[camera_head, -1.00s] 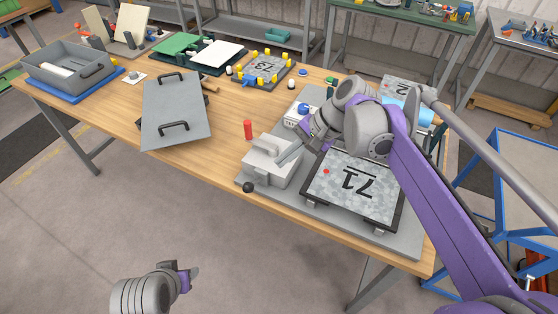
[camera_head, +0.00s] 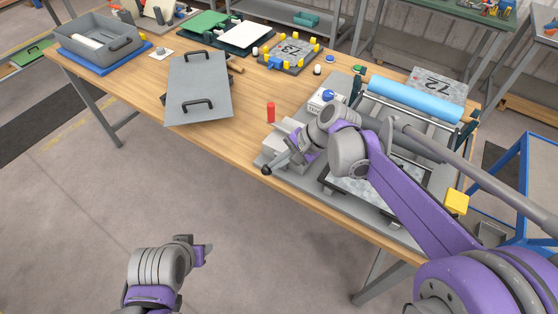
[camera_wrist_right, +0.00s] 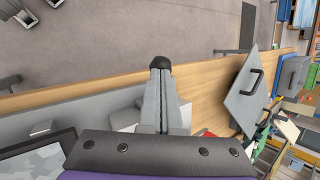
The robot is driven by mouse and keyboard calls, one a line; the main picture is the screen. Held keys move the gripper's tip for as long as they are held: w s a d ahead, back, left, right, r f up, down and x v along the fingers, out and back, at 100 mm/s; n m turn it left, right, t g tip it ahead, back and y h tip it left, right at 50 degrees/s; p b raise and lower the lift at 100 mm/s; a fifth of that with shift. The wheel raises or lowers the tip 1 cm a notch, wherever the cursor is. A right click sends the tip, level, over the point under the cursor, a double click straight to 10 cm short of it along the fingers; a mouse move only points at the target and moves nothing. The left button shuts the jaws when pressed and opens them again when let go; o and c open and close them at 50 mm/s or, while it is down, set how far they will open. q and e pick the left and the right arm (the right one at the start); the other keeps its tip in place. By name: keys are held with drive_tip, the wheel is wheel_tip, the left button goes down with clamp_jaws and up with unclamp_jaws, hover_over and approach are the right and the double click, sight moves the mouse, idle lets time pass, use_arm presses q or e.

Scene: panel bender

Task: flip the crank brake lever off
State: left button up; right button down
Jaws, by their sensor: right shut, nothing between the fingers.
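A black knob (camera_head: 266,170) sits low at the front of a pale grey housing (camera_head: 284,130) on the bench fixture. A red upright handle (camera_head: 270,112) stands behind the housing. I cannot tell for certain which part is the brake lever. My right gripper (camera_head: 276,163) is shut and empty, with its tips at the black knob. In the right wrist view the knob (camera_wrist_right: 160,63) shows just past the two closed fingers (camera_wrist_right: 160,85); contact cannot be told. The fingers and wrist hide part of the housing. My left gripper (camera_head: 207,253) hangs in front of the bench, away from the fixture.
A panel plate (camera_head: 350,187) lies in the fixture under my right arm. A blue roller (camera_head: 415,101) and a white box with a blue button (camera_head: 325,97) stand behind. A grey sheet with two handles (camera_head: 200,90) lies left. Bare wood is clear between.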

drive_tip(key=s+a+f+n+t+h+b, duration=0.2)
drive_tip(key=s+f+t+h+b, duration=0.1)
drive_tip(key=f+t, duration=0.3)
drive_tip(key=shift+n+h+b, duration=0.3)
drive_tip(key=shift+h, duration=0.5)
drive_tip(key=shift+a+r, duration=0.1)
drive_tip(key=shift+r, duration=0.1)
drive_tip(key=shift+r+p, duration=0.6)
drive_tip(key=shift+p, duration=0.05)
